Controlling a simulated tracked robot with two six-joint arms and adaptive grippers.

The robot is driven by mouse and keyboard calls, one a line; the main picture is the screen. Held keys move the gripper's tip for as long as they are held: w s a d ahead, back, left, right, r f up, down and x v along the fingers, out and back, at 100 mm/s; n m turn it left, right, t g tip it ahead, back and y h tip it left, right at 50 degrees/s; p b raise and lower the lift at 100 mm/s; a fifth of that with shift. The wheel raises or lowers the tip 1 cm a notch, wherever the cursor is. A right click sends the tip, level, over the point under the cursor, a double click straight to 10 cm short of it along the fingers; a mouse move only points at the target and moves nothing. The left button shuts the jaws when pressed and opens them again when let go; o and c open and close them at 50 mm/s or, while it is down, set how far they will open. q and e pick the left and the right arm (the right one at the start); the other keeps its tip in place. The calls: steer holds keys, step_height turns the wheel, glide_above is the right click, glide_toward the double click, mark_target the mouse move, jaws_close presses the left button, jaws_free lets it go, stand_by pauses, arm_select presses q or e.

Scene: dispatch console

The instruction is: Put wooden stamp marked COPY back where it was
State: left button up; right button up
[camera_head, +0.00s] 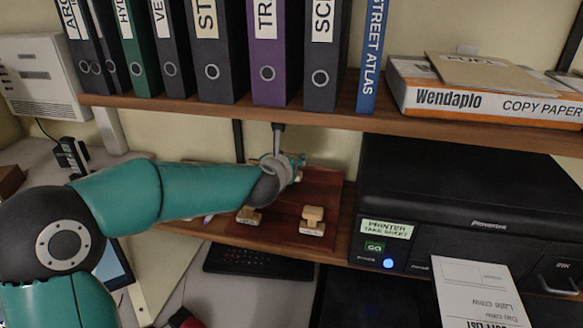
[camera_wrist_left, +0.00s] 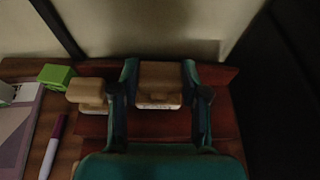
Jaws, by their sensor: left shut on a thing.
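A wooden stamp (camera_wrist_left: 160,84) with a pale lower edge sits between the fingers of my left gripper (camera_wrist_left: 160,96) in the wrist view. The gripper is shut on it, over the back part of a dark red board (camera_wrist_left: 222,128). I cannot read its marking or tell whether it touches the board. In the head view my left gripper (camera_head: 296,164) is over the back of the board (camera_head: 318,187), and the arm mostly hides the stamp. Two other wooden stamps stand nearer the front, one at left (camera_head: 249,215) and one at right (camera_head: 312,221). My right gripper is out of view.
The board lies on a wooden shelf (camera_head: 208,230). A black printer (camera_head: 470,200) stands close on the right. An upper shelf (camera_head: 330,117) with binders hangs above the arm. In the wrist view another stamp (camera_wrist_left: 88,92), a green block (camera_wrist_left: 57,76) and a pen (camera_wrist_left: 50,148) are left.

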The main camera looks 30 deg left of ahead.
arm_select(q)
steer(key=f, duration=0.3)
steer(key=shift+w+a+f+b, duration=0.1)
steer(key=shift+w+f+b, duration=0.15)
steer(key=shift+f+b, duration=0.15)
steer(key=shift+r, duration=0.1)
steer(key=o, duration=0.9)
steer(key=shift+s, duration=0.1)
